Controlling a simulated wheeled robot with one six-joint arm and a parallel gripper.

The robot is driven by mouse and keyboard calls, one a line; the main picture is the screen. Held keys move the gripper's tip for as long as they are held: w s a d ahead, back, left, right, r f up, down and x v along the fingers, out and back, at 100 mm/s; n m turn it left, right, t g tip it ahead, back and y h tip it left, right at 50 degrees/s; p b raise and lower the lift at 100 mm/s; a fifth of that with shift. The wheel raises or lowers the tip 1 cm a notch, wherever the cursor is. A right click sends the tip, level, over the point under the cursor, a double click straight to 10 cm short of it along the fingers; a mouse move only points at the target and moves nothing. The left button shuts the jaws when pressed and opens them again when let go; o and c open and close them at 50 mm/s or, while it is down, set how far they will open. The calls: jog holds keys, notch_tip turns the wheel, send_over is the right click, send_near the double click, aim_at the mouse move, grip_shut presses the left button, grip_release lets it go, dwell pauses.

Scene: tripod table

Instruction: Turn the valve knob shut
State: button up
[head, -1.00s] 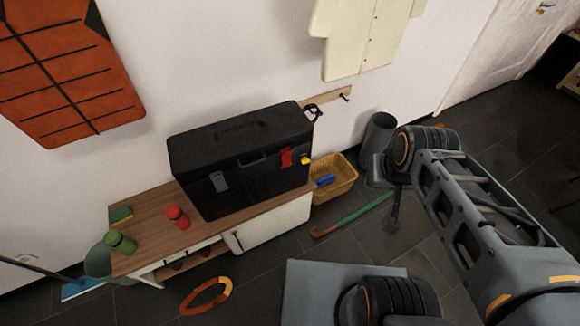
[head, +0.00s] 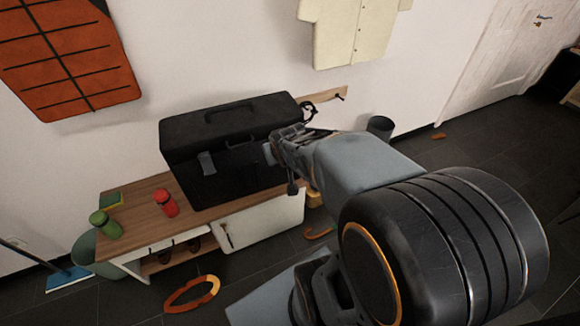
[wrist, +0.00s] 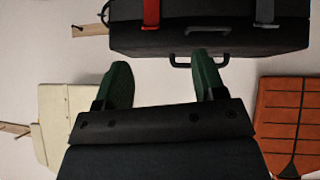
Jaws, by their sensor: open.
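No valve knob can be made out now. The black case (head: 225,140) sits on the wooden bench, and my arm covers its right front in the head view. My gripper (head: 272,152) is in front of that part of the case. In the wrist view my gripper (wrist: 160,78) is open, with its two dark green fingers apart and nothing between them. The case (wrist: 210,35) appears upside down at the top there, with a red latch (wrist: 151,13), a grey latch (wrist: 264,12) and a handle (wrist: 195,62).
The bench (head: 140,196) also bears a red jar (head: 166,203), a green jar (head: 106,225) and a sponge (head: 110,200). A grey bin (head: 380,127) stands by the wall. An orange ring (head: 192,294) lies on the floor. A cream coat (head: 350,30) hangs above.

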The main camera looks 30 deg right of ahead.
jog(key=w+d+f+t+b, duration=0.1)
jog(key=d+f+t+b, duration=0.2)
jog(key=d+f+b, duration=0.4)
jog(key=d+f+t+b, duration=0.2)
jog(key=f+t+b, duration=0.15)
jog(key=f, duration=0.55)
jog(key=w+d+f+t+b, duration=0.1)
jog(key=d+f+t+b, duration=0.2)
jog(key=d+f+b, duration=0.3)
jog(key=w+d+f+b, duration=0.1)
jog(key=w+b, duration=0.2)
jog(key=w, duration=1)
jog(key=shift+d+m+h, duration=0.3)
jog(key=shift+d, duration=0.05)
jog(key=shift+f, duration=0.1)
jog(key=c, duration=0.9)
